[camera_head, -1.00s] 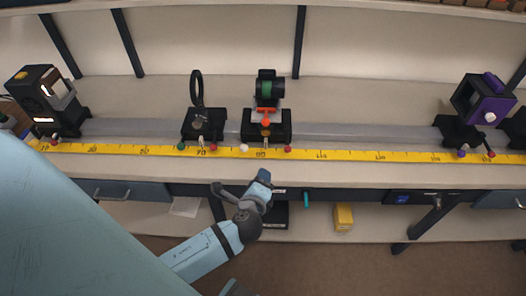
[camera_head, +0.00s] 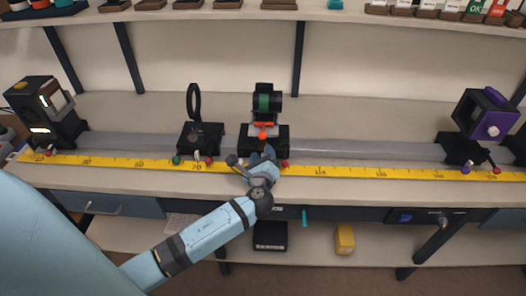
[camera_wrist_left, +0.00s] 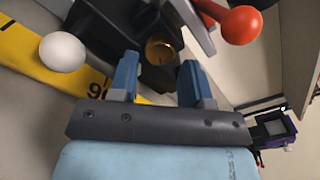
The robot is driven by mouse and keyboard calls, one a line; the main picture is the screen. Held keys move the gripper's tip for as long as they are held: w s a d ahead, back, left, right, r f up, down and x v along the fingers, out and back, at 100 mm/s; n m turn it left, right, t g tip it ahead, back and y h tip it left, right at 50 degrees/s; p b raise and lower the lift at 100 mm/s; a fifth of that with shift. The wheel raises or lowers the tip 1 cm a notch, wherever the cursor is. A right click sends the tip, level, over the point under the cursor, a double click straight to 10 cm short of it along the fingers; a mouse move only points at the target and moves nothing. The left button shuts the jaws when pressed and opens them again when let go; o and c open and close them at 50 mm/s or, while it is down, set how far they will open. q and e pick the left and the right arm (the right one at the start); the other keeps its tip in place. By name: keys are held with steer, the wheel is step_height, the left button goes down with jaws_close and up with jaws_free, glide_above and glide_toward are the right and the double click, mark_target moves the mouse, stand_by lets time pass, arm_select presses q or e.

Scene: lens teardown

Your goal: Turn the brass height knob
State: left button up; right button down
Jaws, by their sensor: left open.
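The brass height knob (camera_wrist_left: 160,50) shows in the left wrist view as a round gold end set in a dark block. My left gripper (camera_wrist_left: 157,63) is open, with its two blue fingertips on either side of the line to the knob; I cannot tell whether they touch it. In the head view, my left gripper (camera_head: 257,160) is at the front of the middle carriage (camera_head: 282,140), which bears a green-banded cylinder (camera_head: 265,102). The gripper hides the knob there. My right gripper is not in view.
An orange-red ball (camera_wrist_left: 241,25) and a white ball (camera_wrist_left: 63,52) flank the fingers. A yellow scale (camera_head: 350,172) runs along the bench front. A black ring holder (camera_head: 194,103) stands left, a purple-sided unit (camera_head: 484,120) far right.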

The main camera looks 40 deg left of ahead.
arm_select(q)
steer(key=shift+x, duration=0.95)
steer(key=c, duration=0.6)
steer(key=shift+c, duration=0.2)
steer(key=shift+f+n, duration=0.1)
steer(key=shift+n, duration=0.2)
